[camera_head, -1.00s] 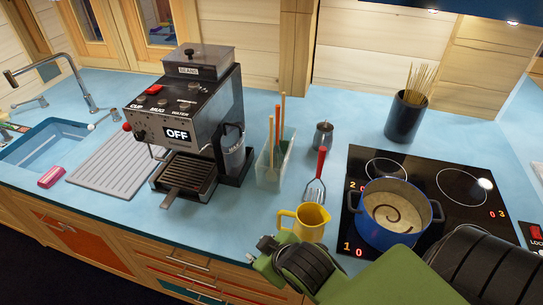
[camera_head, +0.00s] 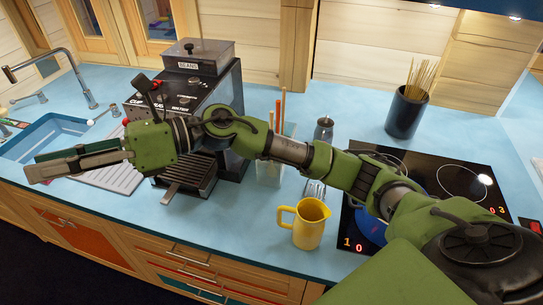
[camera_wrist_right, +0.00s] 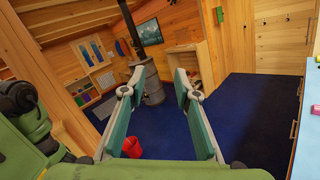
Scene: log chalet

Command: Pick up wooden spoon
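Thin wooden handles (camera_head: 283,106) stick up from a clear utensil container (camera_head: 269,174) beside the coffee machine; one may be the wooden spoon, but its head is not visible. My right arm crosses in front of the handles and hides part of them and the container. My right gripper (camera_head: 40,166) is stretched out to the left, past the coffee machine and over the sink side of the counter. It also shows in the right wrist view (camera_wrist_right: 158,82), its fingers apart with nothing between them. My left gripper is not in view.
The coffee machine (camera_head: 224,98) stands behind my arm. A yellow jug (camera_head: 309,228) stands near the counter's front edge. A blue pot (camera_head: 370,226) on the hob is mostly hidden by my arm. A dark holder with skewers (camera_head: 406,114) stands at the back right.

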